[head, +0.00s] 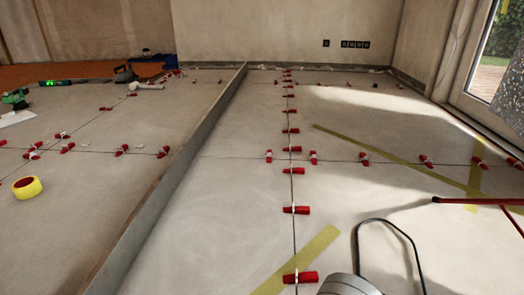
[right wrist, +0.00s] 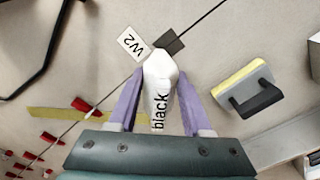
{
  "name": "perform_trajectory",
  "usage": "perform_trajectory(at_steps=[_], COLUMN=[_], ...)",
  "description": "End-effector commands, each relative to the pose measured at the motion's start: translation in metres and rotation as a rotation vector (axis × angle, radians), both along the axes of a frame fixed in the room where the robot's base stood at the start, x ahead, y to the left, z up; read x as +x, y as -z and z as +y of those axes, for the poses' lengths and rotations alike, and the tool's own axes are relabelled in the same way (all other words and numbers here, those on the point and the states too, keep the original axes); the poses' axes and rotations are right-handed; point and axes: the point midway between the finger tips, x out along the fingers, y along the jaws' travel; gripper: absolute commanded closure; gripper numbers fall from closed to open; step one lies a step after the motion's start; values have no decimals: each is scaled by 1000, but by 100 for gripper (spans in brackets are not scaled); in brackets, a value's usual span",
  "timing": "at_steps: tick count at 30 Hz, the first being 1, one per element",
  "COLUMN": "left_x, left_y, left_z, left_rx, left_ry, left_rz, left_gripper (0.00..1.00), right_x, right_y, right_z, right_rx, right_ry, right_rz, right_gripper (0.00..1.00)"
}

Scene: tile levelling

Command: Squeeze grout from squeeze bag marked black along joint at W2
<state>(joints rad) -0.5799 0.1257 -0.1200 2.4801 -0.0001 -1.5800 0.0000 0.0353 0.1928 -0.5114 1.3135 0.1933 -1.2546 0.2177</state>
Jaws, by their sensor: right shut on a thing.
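In the right wrist view, my right gripper (right wrist: 158,82) has its two purple fingers shut on the white squeeze bag (right wrist: 160,66) marked black. The bag's narrow end points up the picture, beside the white W2 label (right wrist: 132,43). A dark square (right wrist: 170,41) lies on the floor just beyond the bag's end. The thin dark joint (right wrist: 206,19) runs diagonally past the label and the square. The bag hides part of it, and I cannot tell whether its tip touches the floor. My left gripper is in neither view.
A yellow-edged float with a black handle (right wrist: 252,100) lies right of the bag. Red levelling wedges (head: 291,171) line the joints. Yellow tape strips (head: 385,157) cross the floor. A long upright board (head: 165,195) divides it. A yellow tape roll (head: 27,187) lies left.

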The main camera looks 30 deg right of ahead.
Motion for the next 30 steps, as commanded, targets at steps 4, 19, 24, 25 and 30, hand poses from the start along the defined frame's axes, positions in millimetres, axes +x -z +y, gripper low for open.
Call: perform_trajectory(at_steps=[4,19,24,25,30], left_x=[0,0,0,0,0], left_y=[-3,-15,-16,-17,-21], left_z=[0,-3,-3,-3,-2], left_rx=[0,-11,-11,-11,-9], left_ry=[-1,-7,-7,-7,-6], left_rz=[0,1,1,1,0], left_gripper=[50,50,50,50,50], right_x=[-2,-16,-19,-19,-24], right_y=[-1,-3,-3,-3,-3], right_z=[2,11,12,13,16], right_rx=[1,1,1,1,1], right_ry=[0,0,0,0,0], right_rz=[0,0,1,1,0], right_gripper=[100,100,100,100,100])
